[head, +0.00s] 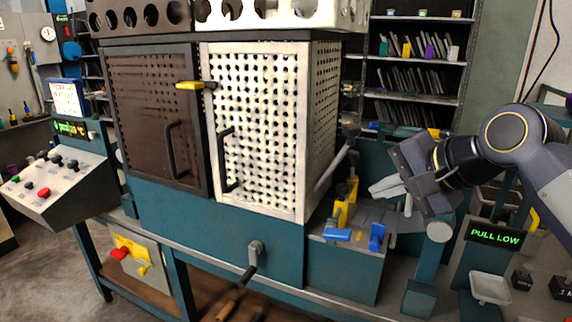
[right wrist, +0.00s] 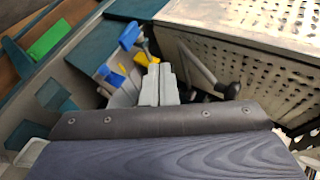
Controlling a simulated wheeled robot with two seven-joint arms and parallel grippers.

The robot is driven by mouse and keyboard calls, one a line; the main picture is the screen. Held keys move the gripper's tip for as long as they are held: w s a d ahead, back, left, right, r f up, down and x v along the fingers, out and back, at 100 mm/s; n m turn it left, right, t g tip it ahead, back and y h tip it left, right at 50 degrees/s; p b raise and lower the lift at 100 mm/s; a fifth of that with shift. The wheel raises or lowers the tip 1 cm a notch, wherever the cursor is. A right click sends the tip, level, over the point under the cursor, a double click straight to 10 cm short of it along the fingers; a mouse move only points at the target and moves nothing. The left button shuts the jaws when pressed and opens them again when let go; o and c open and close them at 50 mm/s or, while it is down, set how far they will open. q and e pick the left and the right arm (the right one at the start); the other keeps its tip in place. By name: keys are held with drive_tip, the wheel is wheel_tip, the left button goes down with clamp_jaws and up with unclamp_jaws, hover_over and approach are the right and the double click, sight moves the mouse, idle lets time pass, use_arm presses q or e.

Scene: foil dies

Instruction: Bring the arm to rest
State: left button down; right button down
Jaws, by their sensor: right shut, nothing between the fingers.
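My right gripper (head: 388,188) is in front of the right end of the machine, above a small bench with blue and yellow clamps. Its fingers are together and empty; they also show in the right wrist view (right wrist: 159,85). The right arm comes in from the right edge of the head view. My left gripper does not show in either view.
The machine has a brown perforated door (head: 150,110) and a white perforated door (head: 255,125), both with black handles. A black-knobbed lever (head: 335,160) stands close left of my gripper. A "PULL LOW" display (head: 494,236) and a white tray (head: 490,287) are at right.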

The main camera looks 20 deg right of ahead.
drive_tip(key=s+a+f+n+g+y, duration=0.1)
drive_tip(key=s+a+f+n, duration=0.35)
drive_tip(key=f, duration=0.45)
drive_tip(key=s+a+f+n+g, duration=0.25)
drive_tip(key=a+f+n, duration=0.2)
drive_tip(key=f, duration=0.35)
drive_tip(key=s+a+f+n+g+y, duration=0.1)
drive_tip(key=s+a+f+n, duration=0.3)
drive_tip(key=f, duration=0.5)
wheel_tip(320, 180, up, 13)
drive_tip(key=a+p, duration=0.1)
drive_tip(key=p, duration=1.3)
drive_tip(key=shift+a+r, duration=0.15)
